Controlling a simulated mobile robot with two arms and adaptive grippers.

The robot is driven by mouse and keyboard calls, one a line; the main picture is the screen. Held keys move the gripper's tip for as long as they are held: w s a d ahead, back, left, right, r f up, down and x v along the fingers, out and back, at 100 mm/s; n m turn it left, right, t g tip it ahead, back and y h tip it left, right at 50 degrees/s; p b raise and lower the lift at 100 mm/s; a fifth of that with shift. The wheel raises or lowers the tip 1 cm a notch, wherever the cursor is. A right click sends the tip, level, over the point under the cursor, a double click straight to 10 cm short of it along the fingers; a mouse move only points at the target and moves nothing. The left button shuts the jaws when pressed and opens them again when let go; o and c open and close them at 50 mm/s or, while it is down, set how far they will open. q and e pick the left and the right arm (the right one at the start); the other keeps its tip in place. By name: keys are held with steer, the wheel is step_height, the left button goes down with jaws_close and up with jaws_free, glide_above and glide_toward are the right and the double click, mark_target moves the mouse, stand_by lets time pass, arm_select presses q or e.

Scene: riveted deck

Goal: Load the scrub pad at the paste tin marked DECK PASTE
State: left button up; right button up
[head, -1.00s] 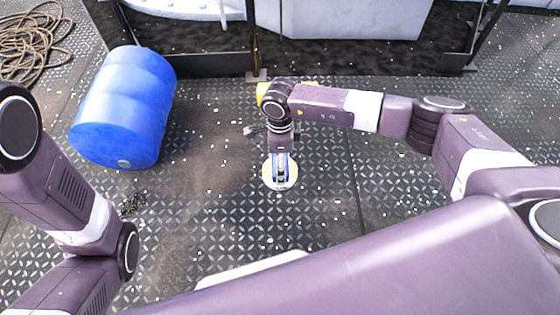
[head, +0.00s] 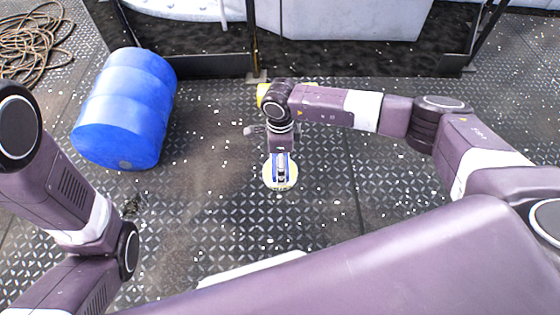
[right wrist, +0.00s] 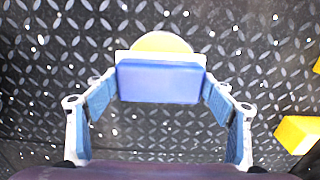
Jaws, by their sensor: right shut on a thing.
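My right gripper (head: 280,170) points down in the middle of the head view. In the right wrist view its two blue-lined fingers (right wrist: 160,98) are shut on the sides of a blue block with a pale edge, which I take for the scrub pad (right wrist: 160,82). A round pale-yellow disc, seemingly the paste tin (right wrist: 160,42), shows just beyond the block. It also shows around the fingertips in the head view (head: 270,181). I cannot tell whether block and disc touch. No DECK PASTE lettering is readable. My left gripper is out of view.
A blue drum (head: 125,108) lies on the riveted deck at the left, with a coiled rope (head: 32,48) beyond it. A yellow object (right wrist: 298,134) shows at the right of the wrist view. A dark-framed structure (head: 350,55) stands at the back. The deck around the disc is clear.

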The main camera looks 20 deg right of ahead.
steer(key=shift+r+p, duration=2.05)
steer(key=shift+r, duration=0.95)
steer(key=shift+r+p, duration=0.15)
steer(key=shift+p, duration=0.25)
